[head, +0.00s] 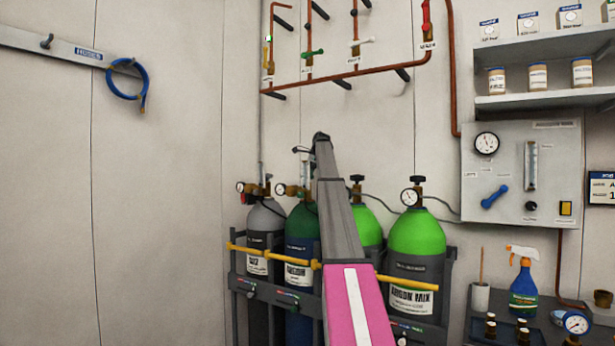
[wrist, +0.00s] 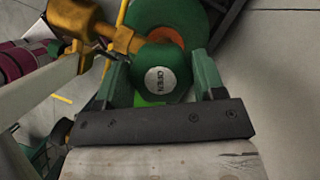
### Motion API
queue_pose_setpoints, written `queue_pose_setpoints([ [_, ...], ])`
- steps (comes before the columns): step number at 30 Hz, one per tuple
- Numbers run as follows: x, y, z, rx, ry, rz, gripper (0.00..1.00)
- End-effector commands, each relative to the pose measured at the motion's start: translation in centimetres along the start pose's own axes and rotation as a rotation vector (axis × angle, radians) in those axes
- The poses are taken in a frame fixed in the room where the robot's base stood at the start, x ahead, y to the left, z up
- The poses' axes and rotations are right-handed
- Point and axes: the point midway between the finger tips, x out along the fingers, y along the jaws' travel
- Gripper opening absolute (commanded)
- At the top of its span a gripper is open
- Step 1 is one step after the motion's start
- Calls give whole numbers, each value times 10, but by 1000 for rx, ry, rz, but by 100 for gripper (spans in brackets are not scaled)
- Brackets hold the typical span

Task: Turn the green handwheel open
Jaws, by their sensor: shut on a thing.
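The green handwheel (wrist: 158,57) is in the middle of the wrist view, with a round pale cap whose lettering seems to read OPEN. My gripper (wrist: 162,80) is shut on it, one green finger on each side. A brass valve body (wrist: 88,22) joins the handwheel at upper left. A green cylinder shoulder (wrist: 185,12) shows beyond it. In the head view my arm reaches to the dark green argon cylinder (head: 301,225), and the handwheel and fingers cannot be made out clearly there.
A grey cylinder (head: 266,220) stands left of the argon one, and a bright green argon mix cylinder (head: 416,238) right. A yellow bar (head: 410,281) crosses the rack front. Copper pipes (head: 345,76) run on the wall above. A gauge panel (head: 510,205) is at right.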

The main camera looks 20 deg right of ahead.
Motion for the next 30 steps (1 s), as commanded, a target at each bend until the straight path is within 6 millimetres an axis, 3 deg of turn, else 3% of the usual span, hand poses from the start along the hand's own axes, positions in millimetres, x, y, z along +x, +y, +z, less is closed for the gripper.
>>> queue_pose_setpoints([
  [22, 1, -1, 0, -102, -3, 29, 39],
  [23, 1, -1, 0, -102, -3, 29, 70],
  [24, 1, -1, 0, -102, -3, 29, 83],
  [25, 1, -1, 0, -102, -3, 29, 88],
  [30, 1, -1, 0, -101, -3, 31, 88],
])
